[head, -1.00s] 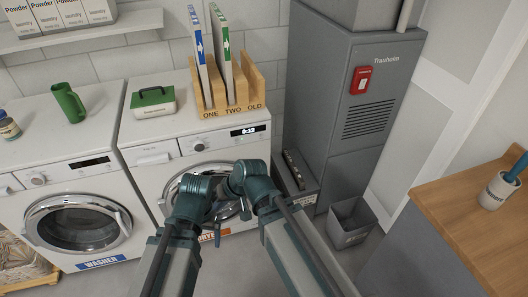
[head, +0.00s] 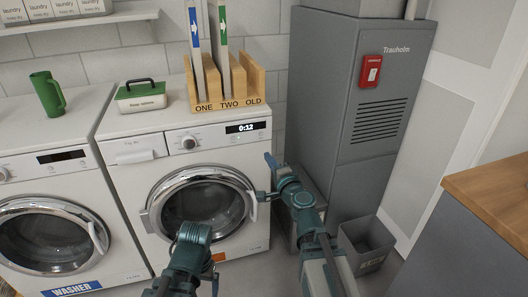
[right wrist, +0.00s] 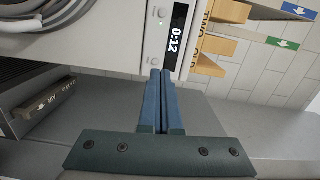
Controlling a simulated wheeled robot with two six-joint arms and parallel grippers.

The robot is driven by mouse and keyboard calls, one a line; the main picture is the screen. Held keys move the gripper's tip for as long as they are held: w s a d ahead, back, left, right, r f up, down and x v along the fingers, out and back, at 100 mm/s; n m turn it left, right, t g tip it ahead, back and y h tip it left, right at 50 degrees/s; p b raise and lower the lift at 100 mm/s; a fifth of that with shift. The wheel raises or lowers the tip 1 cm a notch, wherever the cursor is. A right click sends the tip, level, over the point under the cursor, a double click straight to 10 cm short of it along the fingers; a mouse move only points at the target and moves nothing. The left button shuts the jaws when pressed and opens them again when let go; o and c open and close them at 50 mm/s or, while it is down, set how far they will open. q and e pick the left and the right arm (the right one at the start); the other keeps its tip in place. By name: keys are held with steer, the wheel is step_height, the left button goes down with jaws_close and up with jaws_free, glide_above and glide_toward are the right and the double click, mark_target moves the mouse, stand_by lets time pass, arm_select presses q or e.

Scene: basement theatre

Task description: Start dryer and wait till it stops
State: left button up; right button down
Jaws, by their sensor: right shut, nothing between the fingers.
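The dryer (head: 180,150) is the white machine right of the washer in the head view. Its round door (head: 203,203) is closed. Its display (head: 246,127) is lit and reads 0:12; the display (right wrist: 176,38) also shows in the right wrist view, beside round buttons (right wrist: 162,12) and a small green light. My right gripper (head: 269,160) is shut and empty, just right of the dryer's front, below the display. In the right wrist view its blue fingers (right wrist: 160,73) lie together by the panel edge. My left arm shows low in front of the dryer; its fingertips are not clear.
The washer (head: 50,170) stands left of the dryer. A grey cabinet (head: 350,120), a bin (head: 367,245) and a wooden counter (head: 490,190) are at right.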

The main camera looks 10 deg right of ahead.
arm_select(q)
steer(key=shift+f, duration=0.6)
arm_select(e)
steer(key=shift+d+f+m+h, duration=0.3)
steer(key=shift+d+m, duration=0.1)
steer(key=shift+d, duration=0.25)
steer(key=shift+d+f+m+h, duration=0.15)
steer(key=shift+d+m+h, duration=0.2)
steer(key=shift+d, duration=0.25)
steer(key=shift+w, duration=0.1)
